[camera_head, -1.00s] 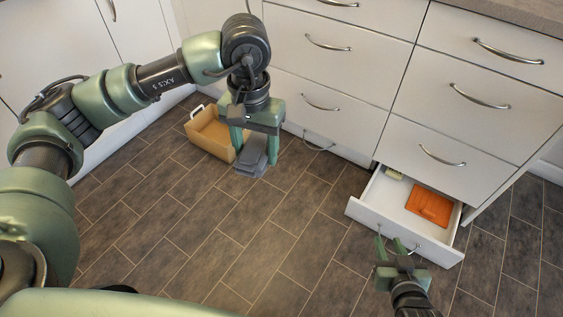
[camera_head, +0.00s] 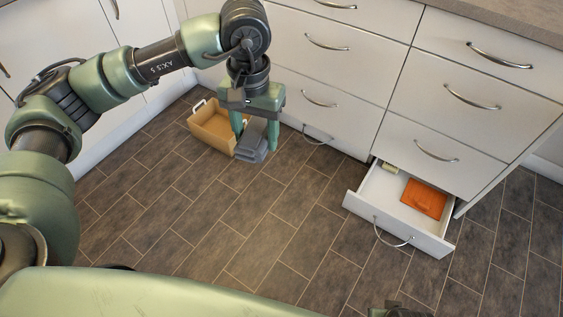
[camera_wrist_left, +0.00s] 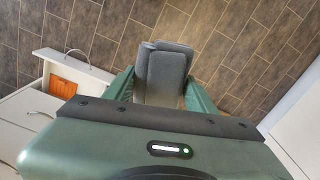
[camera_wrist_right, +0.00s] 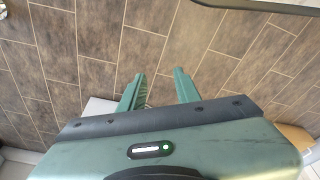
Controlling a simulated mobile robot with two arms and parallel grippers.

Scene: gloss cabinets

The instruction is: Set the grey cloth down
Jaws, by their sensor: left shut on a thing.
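The grey cloth (camera_head: 252,143) is a folded dark grey bundle between the fingers of my left gripper (camera_head: 256,138). In the left wrist view the cloth (camera_wrist_left: 163,72) shows between both fingers, which are shut on it. In the head view it hangs above the floor, in front and to the right of a tan box (camera_head: 208,131); I cannot tell its exact height. My right gripper is barely in the head view at the bottom edge. In the right wrist view the right gripper (camera_wrist_right: 159,82) is open and empty, with floor tiles behind it.
An open white drawer (camera_head: 372,216) at the lower right holds an orange cloth (camera_head: 424,199) and a small pale yellow-green item (camera_head: 391,169). White cabinets stand along the back. The dark tiled floor (camera_head: 230,215) in the middle is clear.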

